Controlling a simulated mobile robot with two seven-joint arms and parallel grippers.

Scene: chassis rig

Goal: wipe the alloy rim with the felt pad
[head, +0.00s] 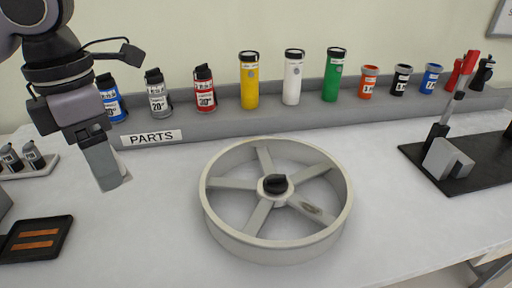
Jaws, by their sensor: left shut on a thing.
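The alloy rim (222,240) lies flat on the light worktop, a pale grey ring with several spokes and a black knob (275,184) at its hub. A brownish smudge (312,208) marks the lower right spoke. My left gripper (112,182) points down at the left, apart from the rim, with its jaws shut on a small grey piece that I take to be the felt pad. The fingers hide most of the pad. My right gripper is not in view.
A grey ledge labelled PARTS (152,138) runs along the back with several bottles and canisters. A black plate (477,165) with a red-handled clamp (460,95) stands right. A black tray (37,238) with orange strips and a bottle rack (30,170) are at left.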

